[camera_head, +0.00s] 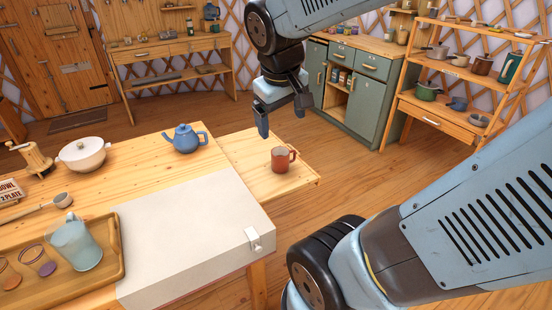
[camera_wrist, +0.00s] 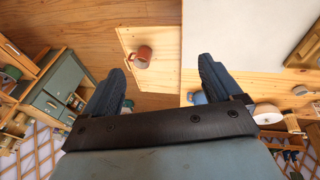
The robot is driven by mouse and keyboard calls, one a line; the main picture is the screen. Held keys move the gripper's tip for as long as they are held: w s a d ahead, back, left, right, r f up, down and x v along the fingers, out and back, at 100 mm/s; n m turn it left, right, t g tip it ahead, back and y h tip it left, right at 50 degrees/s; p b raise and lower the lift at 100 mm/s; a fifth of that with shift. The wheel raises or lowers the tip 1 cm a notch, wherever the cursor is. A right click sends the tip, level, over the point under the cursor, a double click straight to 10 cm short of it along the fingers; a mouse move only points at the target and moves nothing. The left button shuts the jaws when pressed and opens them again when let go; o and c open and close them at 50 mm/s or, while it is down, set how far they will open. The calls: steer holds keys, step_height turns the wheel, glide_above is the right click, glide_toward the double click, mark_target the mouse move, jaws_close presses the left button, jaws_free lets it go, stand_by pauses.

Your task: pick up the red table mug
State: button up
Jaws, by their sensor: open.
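The red table mug (camera_head: 282,159) stands upright on a low wooden side leaf (camera_head: 262,178) beside the main table, its handle toward the right in the head view. It also shows in the wrist view (camera_wrist: 143,54), beyond the fingers and roughly between their directions, slightly left of centre. My gripper (camera_head: 283,120) is open and empty, above and apart from the mug in the head view. Its two dark fingers also show in the wrist view (camera_wrist: 160,80), spread wide with nothing between them.
A blue teapot (camera_head: 184,139) stands near the table's corner, left of the mug. A white box-like slab (camera_head: 195,235) fills the table's right front. A tray (camera_head: 122,262) holds a glass jug (camera_head: 76,243) and cups. A green cabinet (camera_head: 357,90) stands behind. Open floor lies right of the leaf.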

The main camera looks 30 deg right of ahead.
steer(key=shift+o, duration=0.6)
steer(key=w+d+f+n+g+h, duration=0.3)
steer(key=w+d+f+h, duration=0.1)
steer(key=w+d+f, duration=0.3)
steer(key=shift+f+n+h, duration=0.15)
steer(key=shift+n+h, duration=0.15)
steer(key=n+t+h, duration=0.8)
steer(key=n+h, duration=0.2)
steer(key=n, duration=0.8)
glide_above(282, 153)
steer(key=w+a+v, duration=0.1)
steer(key=v, duration=0.5)
step_height(282, 153, down, 20)
steer(key=f, duration=0.8)
steer(key=shift+d, duration=0.35)
steer(key=shift+x, duration=3.7)
steer(key=c, duration=1.1)
